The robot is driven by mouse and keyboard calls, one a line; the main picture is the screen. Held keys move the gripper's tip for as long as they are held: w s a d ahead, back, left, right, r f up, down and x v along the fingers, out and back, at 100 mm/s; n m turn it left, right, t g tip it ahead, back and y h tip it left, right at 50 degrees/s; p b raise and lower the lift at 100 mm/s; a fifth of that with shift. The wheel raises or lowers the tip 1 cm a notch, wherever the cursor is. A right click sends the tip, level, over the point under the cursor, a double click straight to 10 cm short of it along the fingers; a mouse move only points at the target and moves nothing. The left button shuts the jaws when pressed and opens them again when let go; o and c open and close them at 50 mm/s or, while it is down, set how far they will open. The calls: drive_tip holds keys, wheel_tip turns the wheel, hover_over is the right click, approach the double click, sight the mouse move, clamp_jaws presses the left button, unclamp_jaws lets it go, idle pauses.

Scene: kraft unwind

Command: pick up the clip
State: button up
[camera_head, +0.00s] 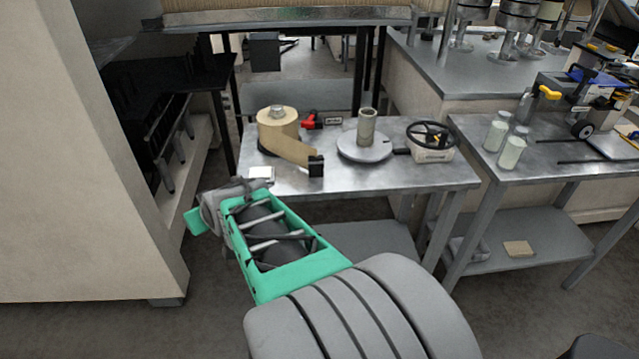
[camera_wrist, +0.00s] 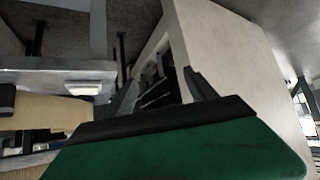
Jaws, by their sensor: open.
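A small black block that looks like the clip (camera_head: 316,166) sits at the loose end of a kraft paper strip, near the front edge of the metal table. A dark block at the left edge of the wrist view (camera_wrist: 6,98), by the tan strip, looks like the same clip. My gripper (camera_wrist: 161,90) is open, with nothing between its fingers. In the head view my arm's end is left of the table's front left corner, apart from the clip, and the fingertips cannot be made out.
The kraft roll (camera_head: 279,132) stands on the metal table (camera_head: 400,181). A white block (camera_head: 261,173), a red-handled tool (camera_head: 309,121), a grey disc with a post (camera_head: 365,148) and a black handwheel (camera_head: 430,135) are also there. A beige cabinet (camera_head: 75,170) stands close on the left.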

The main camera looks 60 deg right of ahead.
sight(315, 156)
drive_tip(key=s+d+f+m+t+h+b, duration=0.1)
drive_tip(key=d+h, duration=0.1)
drive_tip(key=d, duration=0.4)
drive_tip(key=s+d+f+m+t+h+b, duration=0.1)
drive_tip(key=d+h+b, duration=0.1)
drive_tip(key=d, duration=0.5)
drive_tip(key=d+f+m+h+b, duration=0.1)
drive_tip(key=d+f+m+h, duration=0.1)
drive_tip(key=d, duration=0.5)
drive_tip(key=shift+s+t, duration=0.4)
drive_tip(key=s+d+m+h, duration=0.1)
drive_tip(key=s+d, duration=0.1)
drive_tip(key=d, duration=0.1)
drive_tip(key=s+d+r+m+h+b, duration=0.1)
drive_tip(key=s+d+h, duration=0.1)
drive_tip(key=s+d+m+h, duration=0.1)
drive_tip(key=s+d+h, duration=0.1)
drive_tip(key=s+d, duration=0.1)
drive_tip(key=shift+s+d+r+g+b, duration=0.1)
drive_tip(key=shift+d+r+g+b, duration=0.2)
drive_tip(key=shift+r+b, duration=0.1)
drive_tip(key=x, duration=0.7)
drive_tip(key=shift+d+p, duration=0.35)
drive_tip(key=shift+d, duration=0.05)
clamp_jaws()
